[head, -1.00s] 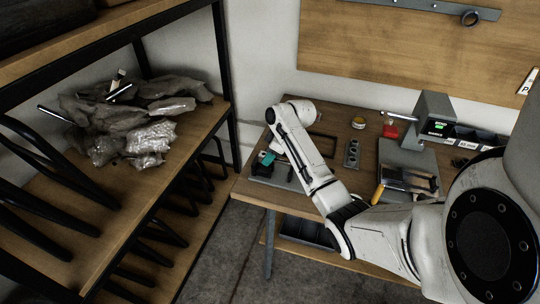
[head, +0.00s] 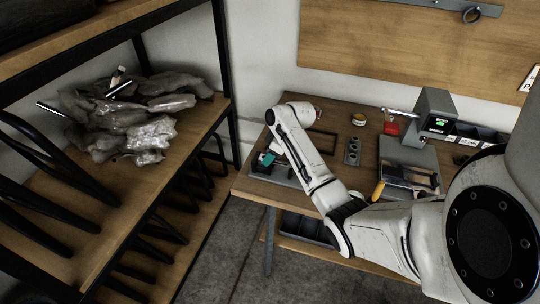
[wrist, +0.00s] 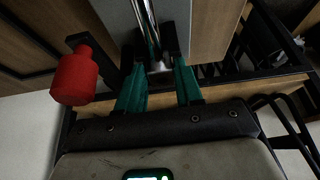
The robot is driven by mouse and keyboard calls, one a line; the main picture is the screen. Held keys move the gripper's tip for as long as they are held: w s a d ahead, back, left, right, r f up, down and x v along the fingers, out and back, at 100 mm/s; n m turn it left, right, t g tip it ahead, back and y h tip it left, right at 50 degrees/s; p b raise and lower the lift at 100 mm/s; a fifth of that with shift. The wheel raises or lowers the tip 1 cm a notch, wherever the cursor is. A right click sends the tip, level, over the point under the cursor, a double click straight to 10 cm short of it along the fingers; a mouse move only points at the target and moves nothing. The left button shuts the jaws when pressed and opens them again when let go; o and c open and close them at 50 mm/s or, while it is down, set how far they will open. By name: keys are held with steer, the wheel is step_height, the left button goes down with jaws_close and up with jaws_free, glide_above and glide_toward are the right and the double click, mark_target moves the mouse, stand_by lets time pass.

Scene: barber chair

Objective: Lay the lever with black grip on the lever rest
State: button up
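My gripper's teal fingers (wrist: 160,84) point at a grey surface in the wrist view. A chrome rod (wrist: 147,25), likely the lever, runs between them and ends in a collar near the fingertips. Dark upright pieces (wrist: 182,35) flank the rod; they may belong to the lever rest, but I cannot tell. No black grip shows clearly, and contact between fingers and rod is unclear. In the head view my gripper (head: 266,160) is low over the table's left end, above a dark grey base (head: 284,174), partly hidden by my arm.
A red cylinder (wrist: 75,78) stands left of my fingers in the wrist view. The left shelf (head: 150,185) holds crumpled plastic bags (head: 130,115) and chrome rods. A grey machine (head: 432,115) and a yellow-handled tool (head: 379,190) are on the table's right.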

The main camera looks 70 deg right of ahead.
mark_target(284, 164)
steer(key=shift+o, duration=0.2)
steer(key=shift+s, duration=0.2)
steer(key=shift+r+p, duration=0.3)
steer(key=w+b+v, duration=0.1)
steer(key=b+v, duration=0.1)
steer(key=v, duration=1)
steer(key=w+a+f+m+g+y, duration=0.1)
steer(key=a+f, duration=0.4)
steer(key=a, duration=0.7)
steer(key=w+a+f+g, duration=0.1)
steer(key=a+f, duration=0.4)
steer(key=a, duration=0.7)
steer(key=s+a+f+g+h, duration=0.1)
steer(key=s+a+f, duration=0.3)
steer(key=s+a, duration=0.7)
steer(key=shift+s+a+m+g+h, duration=0.35)
steer(key=shift+s+g, duration=0.15)
steer(key=shift+s, duration=1.6)
steer(key=shift+f, duration=0.1)
